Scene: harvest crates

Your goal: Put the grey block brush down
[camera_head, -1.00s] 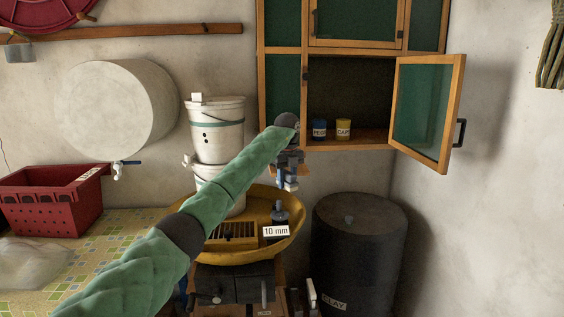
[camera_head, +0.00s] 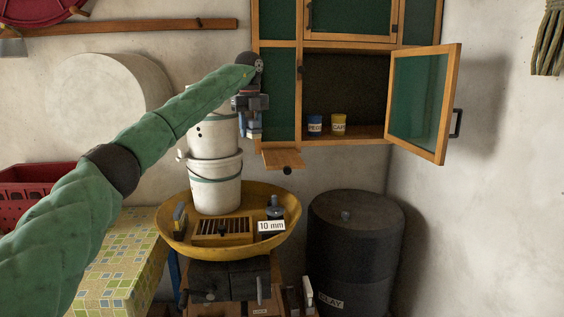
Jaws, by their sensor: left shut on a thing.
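My left gripper (camera_head: 250,126) hangs in front of the white buckets, just left of the cabinet. Its jaws point down and are shut on a small grey-blue thing that they mostly hide. This seems to be the grey block brush, but its shape is hard to make out. It is held in the air, above the yellow basin (camera_head: 286,232) and a little above the level of a small wooden shelf (camera_head: 283,158). My right gripper is not in view.
The basin holds a white bucket stack (camera_head: 216,190), a slotted wooden box (camera_head: 222,232) and a dark bottle by a "10 mm" label (camera_head: 271,226). The cabinet door (camera_head: 420,105) stands open; blue (camera_head: 315,124) and yellow cups (camera_head: 339,125) are inside. A black drum (camera_head: 350,250) stands right.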

